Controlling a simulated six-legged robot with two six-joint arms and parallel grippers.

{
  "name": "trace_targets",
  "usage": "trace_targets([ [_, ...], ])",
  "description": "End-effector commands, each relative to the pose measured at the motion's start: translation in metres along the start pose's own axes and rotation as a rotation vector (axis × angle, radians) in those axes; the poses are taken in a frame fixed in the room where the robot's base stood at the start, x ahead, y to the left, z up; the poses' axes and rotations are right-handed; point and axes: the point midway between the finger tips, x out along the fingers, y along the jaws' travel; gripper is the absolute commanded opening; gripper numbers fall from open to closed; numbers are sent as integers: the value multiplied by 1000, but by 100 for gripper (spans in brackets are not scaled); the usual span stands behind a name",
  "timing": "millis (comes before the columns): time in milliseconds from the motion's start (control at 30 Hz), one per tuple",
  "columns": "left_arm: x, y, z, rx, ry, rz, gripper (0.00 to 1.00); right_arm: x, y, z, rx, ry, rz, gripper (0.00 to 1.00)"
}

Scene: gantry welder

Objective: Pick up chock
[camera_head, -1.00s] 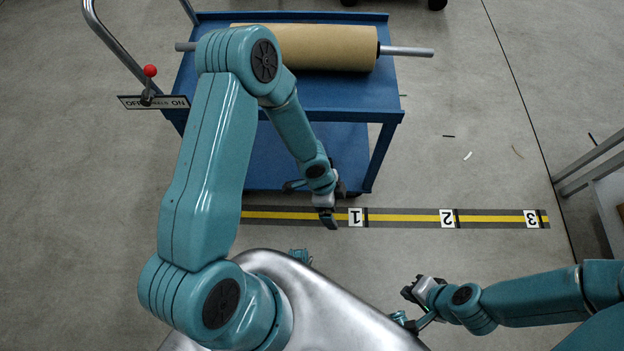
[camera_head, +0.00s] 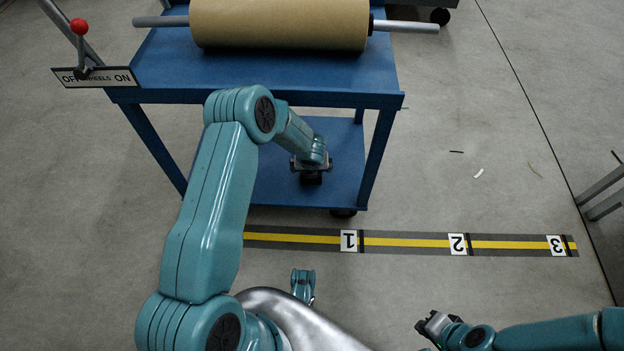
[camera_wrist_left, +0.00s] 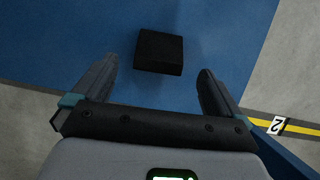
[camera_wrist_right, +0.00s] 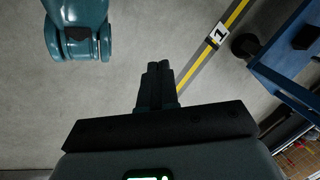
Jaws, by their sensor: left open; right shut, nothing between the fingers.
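The chock (camera_wrist_left: 159,52) is a small black block on the blue lower shelf of the cart, seen in the left wrist view. It lies ahead of my left gripper (camera_wrist_left: 160,85), between the lines of its two spread fingers, and the gripper is open and empty. In the head view my left gripper (camera_head: 311,176) is over the lower shelf, and the chock cannot be told apart from the dark fingers there. My right gripper (camera_head: 425,325) is low at the right, far from the cart. In the right wrist view its fingers (camera_wrist_right: 158,75) are together and empty.
The blue cart's upper deck (camera_head: 270,80) carries a brown roll (camera_head: 280,22) on a metal bar, above my left forearm. Cart legs (camera_head: 375,160) flank the lower shelf (camera_head: 280,190). A numbered yellow floor strip (camera_head: 405,242) runs in front. Floor to the right is mostly clear.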

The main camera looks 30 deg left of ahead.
Motion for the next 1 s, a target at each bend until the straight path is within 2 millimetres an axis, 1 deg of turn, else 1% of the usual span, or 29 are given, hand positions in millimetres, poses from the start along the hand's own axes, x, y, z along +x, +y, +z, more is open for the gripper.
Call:
trace_targets([
  [33,11,0,-1,-1,0,0,100,6,2,-2,-2,7,0,0],
  [233,26,-2,0,-1,0,-1,100,11,4,-7,-6,25,-1,0],
  [400,56,-2,-7,-3,1,0,100,32,10,-18,-14,66,-2,0],
  [500,68,-3,-6,-2,0,0,100,37,12,-23,-18,86,-3,0],
  [600,74,-4,-5,-2,0,-1,100,38,12,-26,-21,95,-3,0],
  [833,74,-4,-4,0,1,-1,100,37,12,-26,-21,97,-3,0],
  [867,74,-4,-4,-1,1,-1,90,37,12,-26,-21,97,-3,0],
  [900,73,-4,-4,-1,1,-1,77,37,12,-26,-21,97,-3,0],
  [967,73,-4,-4,-1,1,-1,58,37,12,-26,-21,97,-3,0],
  [1000,73,-4,-4,-1,1,-1,45,37,12,-26,-21,97,-3,0],
])
